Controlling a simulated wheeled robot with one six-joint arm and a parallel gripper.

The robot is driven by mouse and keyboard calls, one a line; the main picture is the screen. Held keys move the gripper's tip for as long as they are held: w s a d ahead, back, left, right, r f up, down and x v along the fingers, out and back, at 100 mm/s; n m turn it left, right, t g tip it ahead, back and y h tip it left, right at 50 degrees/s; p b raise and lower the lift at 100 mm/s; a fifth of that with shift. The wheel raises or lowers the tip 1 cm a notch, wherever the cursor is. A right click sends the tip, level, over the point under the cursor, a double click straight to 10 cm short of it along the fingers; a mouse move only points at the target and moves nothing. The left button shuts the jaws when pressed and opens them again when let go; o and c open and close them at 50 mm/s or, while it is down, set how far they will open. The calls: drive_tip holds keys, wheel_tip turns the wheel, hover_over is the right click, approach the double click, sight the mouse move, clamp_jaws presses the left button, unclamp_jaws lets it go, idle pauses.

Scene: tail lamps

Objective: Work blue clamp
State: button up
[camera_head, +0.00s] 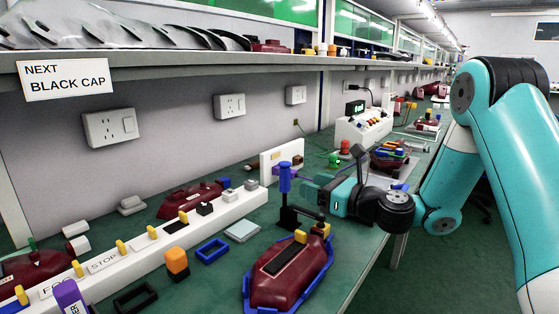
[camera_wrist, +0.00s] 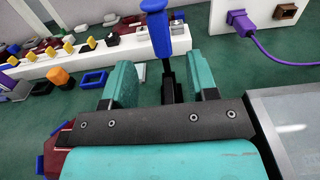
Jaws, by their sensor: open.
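The blue clamp (camera_head: 285,179) has an upright blue handle on a black base. It stands at the far end of a dark red tail lamp (camera_head: 292,283) that lies in a blue fixture (camera_head: 247,286). In the wrist view the blue handle (camera_wrist: 156,34) rises ahead of my fingers, and its dark stem shows between them. My gripper (camera_head: 305,187) is open at the right of the clamp in the head view. In the wrist view the teal fingers of my gripper (camera_wrist: 162,82) are apart; contact with the clamp cannot be told.
A white strip (camera_head: 150,246) with yellow, black and grey blocks runs along the left. A blue frame (camera_head: 212,250) and an orange block (camera_head: 177,261) lie near the lamp. A white panel (camera_wrist: 262,14) with a purple plug stands behind. A sign (camera_head: 66,80) reads "NEXT BLACK CAP".

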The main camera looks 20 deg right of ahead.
sight(285, 187)
drive_tip(key=p+x, duration=0.2)
drive_tip(key=x, duration=0.8)
drive_tip(key=shift+w+a, duration=0.2)
clamp_jaws()
